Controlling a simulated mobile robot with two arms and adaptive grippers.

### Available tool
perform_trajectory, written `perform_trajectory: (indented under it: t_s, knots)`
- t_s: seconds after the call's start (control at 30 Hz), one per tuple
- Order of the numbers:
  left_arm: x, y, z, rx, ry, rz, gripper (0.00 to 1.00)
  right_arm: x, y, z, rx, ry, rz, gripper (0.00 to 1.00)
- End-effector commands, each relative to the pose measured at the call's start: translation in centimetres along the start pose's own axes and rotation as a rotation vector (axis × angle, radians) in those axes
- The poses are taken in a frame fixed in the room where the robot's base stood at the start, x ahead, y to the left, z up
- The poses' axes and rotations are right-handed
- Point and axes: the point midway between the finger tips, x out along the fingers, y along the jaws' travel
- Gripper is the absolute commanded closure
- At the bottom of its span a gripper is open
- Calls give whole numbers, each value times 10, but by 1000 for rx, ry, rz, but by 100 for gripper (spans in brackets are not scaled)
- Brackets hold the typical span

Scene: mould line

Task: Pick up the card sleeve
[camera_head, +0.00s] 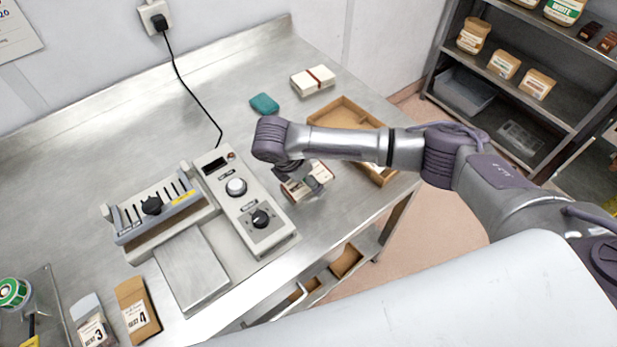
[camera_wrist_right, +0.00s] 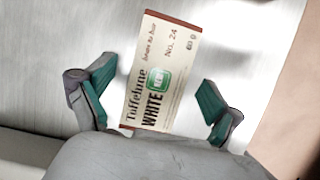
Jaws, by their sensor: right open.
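The card sleeve (camera_wrist_right: 165,65), a flat cream piece with brown ends, a green square and the print "Toffelune WHITE No. 24", lies on the steel bench. It also shows in the head view (camera_head: 292,189), partly covered by my right gripper (camera_head: 303,178). In the wrist view my right gripper (camera_wrist_right: 157,82) is open, with one green-padded finger on each side of the sleeve and a visible gap at both sides. I cannot tell how far above the bench the fingertips are. My left gripper is not in view.
A wooden tray (camera_head: 392,177) stands right of the sleeve, partly behind my arm. A control box (camera_head: 222,189) stands to its left. A teal block (camera_head: 264,103) and a cream stack with a brown band (camera_head: 312,81) lie behind. The bench's front edge is close.

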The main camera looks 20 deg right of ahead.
Motion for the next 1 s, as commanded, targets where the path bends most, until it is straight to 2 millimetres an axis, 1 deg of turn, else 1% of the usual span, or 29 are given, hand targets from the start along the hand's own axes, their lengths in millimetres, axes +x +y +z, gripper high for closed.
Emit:
perform_trajectory:
  t_s: [0.03,0.1,0.17,0.2,0.57,0.87,1.0]
  knots:
    - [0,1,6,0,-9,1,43,1,0,0,0,0,0,8]
    - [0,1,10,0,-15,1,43,1,0,0,0,0,1,8]
    - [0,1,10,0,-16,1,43,1,0,0,0,0,1,8]
    - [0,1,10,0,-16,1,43,1,0,0,0,0,1,10]
    - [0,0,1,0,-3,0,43,0,0,0,0,0,1,70]
    - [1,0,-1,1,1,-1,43,-1,0,0,0,0,1,71]
    - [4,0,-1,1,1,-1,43,-8,1,3,0,1,3,71]
